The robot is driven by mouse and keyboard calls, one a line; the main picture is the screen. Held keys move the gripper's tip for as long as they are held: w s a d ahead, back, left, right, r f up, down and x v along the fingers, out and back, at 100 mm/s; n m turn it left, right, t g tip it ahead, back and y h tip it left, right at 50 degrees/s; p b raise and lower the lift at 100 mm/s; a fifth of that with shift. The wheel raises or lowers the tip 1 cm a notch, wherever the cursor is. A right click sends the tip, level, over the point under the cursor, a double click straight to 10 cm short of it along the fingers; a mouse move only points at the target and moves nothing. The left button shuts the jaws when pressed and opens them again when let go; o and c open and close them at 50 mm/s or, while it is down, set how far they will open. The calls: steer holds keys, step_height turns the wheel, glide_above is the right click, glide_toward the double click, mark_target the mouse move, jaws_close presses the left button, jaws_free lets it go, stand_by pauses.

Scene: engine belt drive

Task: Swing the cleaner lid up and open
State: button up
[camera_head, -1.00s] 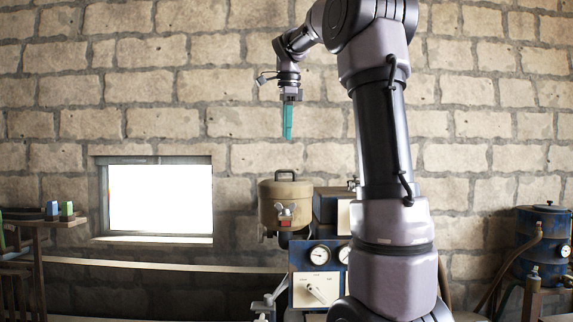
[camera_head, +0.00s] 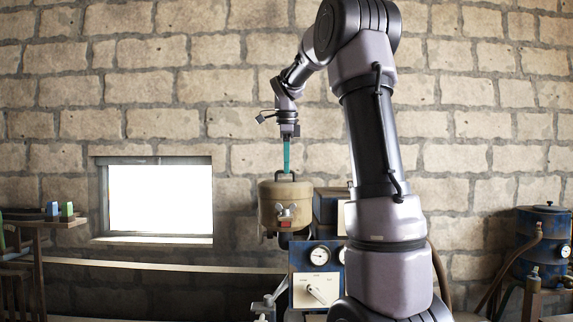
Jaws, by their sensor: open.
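The cleaner (camera_head: 272,210) is a tan, drum-shaped canister at the middle of the view, mounted beside the blue engine housing. Its lid (camera_head: 267,186) lies flat on top, closed, with a dark loop handle (camera_head: 286,175) standing up from it. A small latch-like fitting (camera_head: 286,211) with a red part is on its front. My gripper (camera_head: 286,168) points straight down with teal fingers, its tips at the height of the handle. The jaws are open, and nothing is seen held. Whether the fingers touch or straddle the handle cannot be told from this angle.
A blue panel with a gauge (camera_head: 320,256) and a white dial plate (camera_head: 316,290) sits below right of the cleaner. My arm hides part of the engine. A blue drum (camera_head: 541,245) stands far right, a shelf (camera_head: 40,222) far left.

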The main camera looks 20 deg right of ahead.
steer(key=shift+c, duration=0.3)
jaws_close()
stand_by(1.2)
